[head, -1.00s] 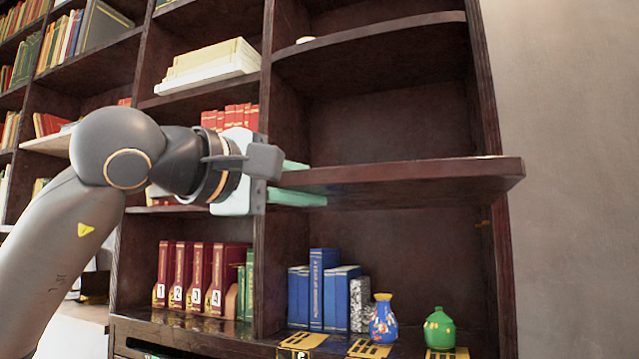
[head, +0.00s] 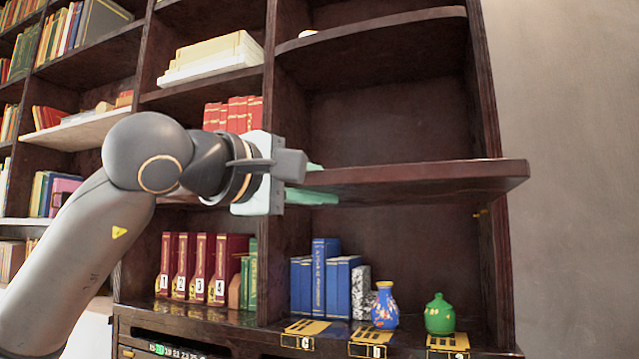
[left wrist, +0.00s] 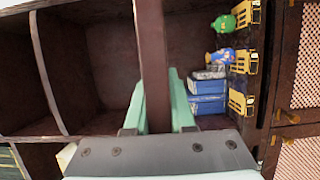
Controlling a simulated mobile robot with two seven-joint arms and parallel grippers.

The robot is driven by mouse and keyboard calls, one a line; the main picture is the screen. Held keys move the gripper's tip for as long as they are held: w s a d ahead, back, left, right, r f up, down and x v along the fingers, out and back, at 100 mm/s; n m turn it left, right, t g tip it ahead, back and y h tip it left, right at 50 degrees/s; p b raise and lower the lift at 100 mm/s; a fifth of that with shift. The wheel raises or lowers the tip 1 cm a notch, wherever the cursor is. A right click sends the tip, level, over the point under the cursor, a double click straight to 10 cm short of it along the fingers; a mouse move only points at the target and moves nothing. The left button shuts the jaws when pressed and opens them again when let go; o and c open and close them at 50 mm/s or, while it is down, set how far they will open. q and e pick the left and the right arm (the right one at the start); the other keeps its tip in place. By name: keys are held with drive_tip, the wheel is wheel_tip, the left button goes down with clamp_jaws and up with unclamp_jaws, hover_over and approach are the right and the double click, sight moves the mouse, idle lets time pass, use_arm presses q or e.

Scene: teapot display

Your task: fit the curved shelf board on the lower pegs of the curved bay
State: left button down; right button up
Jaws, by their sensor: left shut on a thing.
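The dark brown curved shelf board (head: 430,180) is held roughly level across the curved bay (head: 390,120), between its upper shelf and base. Its right end overlaps the right upright (head: 497,240) and sticks out past it in the head view. My left gripper (head: 312,188) is shut on the board's left end, beside the middle upright. In the left wrist view the board (left wrist: 151,45) runs away between the pale green fingers (left wrist: 158,98). A small brass-coloured peg (head: 482,213) shows below the board's right end. Other pegs cannot be made out. My right gripper is out of view.
Below the board stand blue books (head: 325,280), a blue patterned vase (head: 384,306) and a green jar (head: 439,315), with yellow labels in front. A fixed curved shelf (head: 380,42) is above.

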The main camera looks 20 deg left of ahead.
use_arm(q)
drive_tip(key=shift+w+r+p, duration=0.15)
drive_tip(key=shift+w+p, duration=0.1)
drive_tip(key=shift+w, duration=0.3)
drive_tip(key=shift+w+r+p, duration=0.15)
drive_tip(key=shift+w+p, duration=0.1)
drive_tip(key=shift+w, duration=0.25)
drive_tip(key=shift+a+p+x, duration=0.2)
drive_tip(key=shift+p+x, duration=0.25)
drive_tip(key=shift+x, duration=0.5)
drive_tip(key=shift+w, duration=0.45)
drive_tip(key=shift+w+f, duration=0.1)
drive_tip(key=shift+w, duration=0.05)
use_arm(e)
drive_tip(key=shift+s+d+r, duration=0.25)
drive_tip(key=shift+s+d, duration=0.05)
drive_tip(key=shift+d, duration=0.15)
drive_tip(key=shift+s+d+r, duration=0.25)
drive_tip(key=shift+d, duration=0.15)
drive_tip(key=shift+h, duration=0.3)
use_arm(q)
drive_tip(key=shift+p, duration=0.3)
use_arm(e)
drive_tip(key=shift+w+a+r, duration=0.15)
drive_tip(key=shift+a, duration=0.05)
use_arm(q)
drive_tip(key=shift+w, duration=0.25)
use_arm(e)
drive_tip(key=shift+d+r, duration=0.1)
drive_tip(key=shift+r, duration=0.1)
